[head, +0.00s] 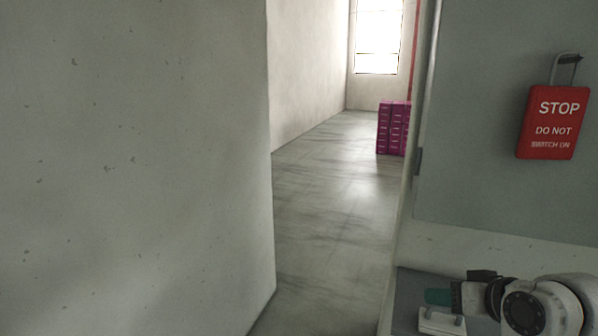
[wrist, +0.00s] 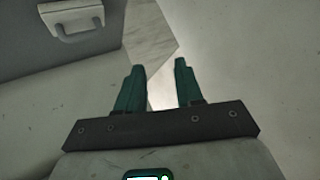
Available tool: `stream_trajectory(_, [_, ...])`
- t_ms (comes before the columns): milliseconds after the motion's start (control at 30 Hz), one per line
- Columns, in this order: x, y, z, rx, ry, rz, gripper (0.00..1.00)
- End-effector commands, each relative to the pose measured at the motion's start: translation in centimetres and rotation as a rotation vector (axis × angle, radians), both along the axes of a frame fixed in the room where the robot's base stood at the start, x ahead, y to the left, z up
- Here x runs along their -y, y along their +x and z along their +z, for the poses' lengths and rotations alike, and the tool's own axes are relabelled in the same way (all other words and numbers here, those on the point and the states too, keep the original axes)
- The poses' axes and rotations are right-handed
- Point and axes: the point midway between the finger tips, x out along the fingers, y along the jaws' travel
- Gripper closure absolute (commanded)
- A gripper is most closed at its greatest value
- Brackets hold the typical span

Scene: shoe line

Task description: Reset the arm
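My gripper (head: 436,297) shows at the lower right of the head view, at the end of my folded-looking white and black arm, with a teal finger pointing left. In the wrist view my gripper (wrist: 157,66) has two teal fingers set apart with nothing between them, so it is open and empty. A pale handle (head: 442,322) on a grey panel lies just below the gripper in the head view. A similar handle (wrist: 73,17) shows at the upper left of the wrist view, apart from the fingers.
A concrete wall (head: 135,170) fills the left. A grey cabinet (head: 480,110) stands at the right, with a red STOP tag (head: 553,122) hanging on it. Between them a clear floor (head: 330,230) runs back to stacked magenta boxes (head: 392,128) and a window (head: 378,38).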

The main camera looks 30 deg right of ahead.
Motion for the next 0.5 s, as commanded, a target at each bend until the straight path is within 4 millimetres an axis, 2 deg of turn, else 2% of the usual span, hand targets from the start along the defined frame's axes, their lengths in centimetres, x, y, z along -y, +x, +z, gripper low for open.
stream_trajectory(33, [-2.4, -0.2, -3.5, -0.070, 0.019, 0.032, 0.64])
stream_trajectory(133, [-6.3, -1.6, -9.1, -0.200, 0.031, 0.082, 0.64])
stream_trajectory(200, [-9.0, -3.2, -12.8, -0.295, 0.029, 0.122, 0.64])
stream_trajectory(267, [-11.1, -5.0, -15.8, -0.377, 0.020, 0.158, 0.64])
stream_trajectory(400, [-15.1, -10.1, -21.6, -0.564, -0.026, 0.244, 0.64])
stream_trajectory(500, [-16.7, -13.8, -24.4, -0.672, -0.069, 0.299, 0.64])
